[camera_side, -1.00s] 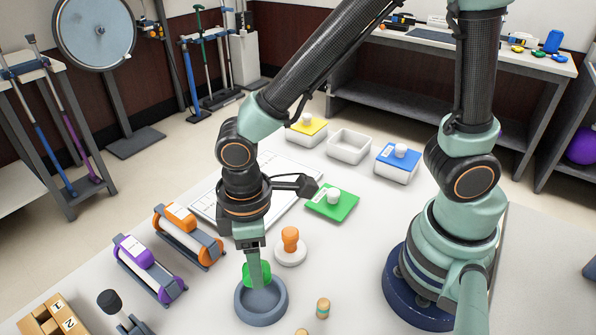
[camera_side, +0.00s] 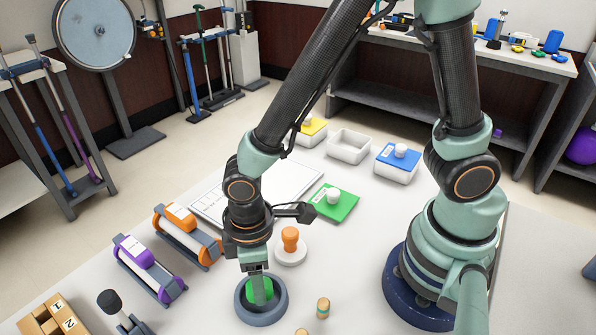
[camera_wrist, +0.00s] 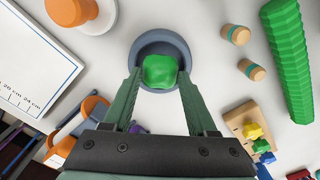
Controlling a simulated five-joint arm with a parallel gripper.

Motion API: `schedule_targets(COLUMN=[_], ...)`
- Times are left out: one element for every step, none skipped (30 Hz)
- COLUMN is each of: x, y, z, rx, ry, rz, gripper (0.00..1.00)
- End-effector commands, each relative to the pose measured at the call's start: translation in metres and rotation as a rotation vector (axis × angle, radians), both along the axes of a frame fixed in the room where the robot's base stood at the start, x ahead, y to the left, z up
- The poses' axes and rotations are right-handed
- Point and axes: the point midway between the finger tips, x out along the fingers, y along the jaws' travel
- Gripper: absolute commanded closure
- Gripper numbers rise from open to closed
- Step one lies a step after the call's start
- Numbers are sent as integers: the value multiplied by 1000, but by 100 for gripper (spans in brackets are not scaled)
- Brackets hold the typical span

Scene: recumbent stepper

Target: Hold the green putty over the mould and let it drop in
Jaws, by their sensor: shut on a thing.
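The green putty (camera_wrist: 160,72) is a soft lump between the fingertips of my gripper (camera_wrist: 159,78) in the wrist view. In the side view the putty (camera_side: 261,290) shows low inside the ring of the mould. The mould (camera_side: 246,312) is a round blue-grey bowl on the table; its rim (camera_wrist: 137,47) surrounds the putty in the wrist view. My gripper (camera_side: 258,280) is shut on the putty, with its fingertips down at the mould's opening. I cannot tell whether the putty touches the mould's floor.
An orange-knobbed white disc (camera_side: 291,247) stands just behind the mould. Orange (camera_side: 186,236) and purple (camera_side: 148,267) rollers stand to the left.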

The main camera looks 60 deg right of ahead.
Motion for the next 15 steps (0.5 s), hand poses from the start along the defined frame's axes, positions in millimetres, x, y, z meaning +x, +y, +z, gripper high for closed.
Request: schedule_targets(x=[0, 0, 0, 0, 0, 0, 0, 0, 0, 0, 0, 0, 0, 0, 0], y=[0, 0, 0, 0, 0, 0, 0, 0, 0, 0, 0, 0, 0, 0, 0], z=[0, 0, 0, 0, 0, 0, 0, 0, 0, 0, 0, 1, 1, 2, 4], rx=[0, 0, 0, 0, 0, 0, 0, 0, 0, 0, 0, 0, 0, 1, 1], ry=[0, 0, 0, 0, 0, 0, 0, 0, 0, 0, 0, 0, 0, -1, -1], rz=[0, 0, 0, 0, 0, 0, 0, 0, 0, 0, 0, 0, 0, 0, 0], gripper=[31, 19, 7, 7, 7, 7, 7, 7, 7, 7, 7, 7, 7, 7, 7])
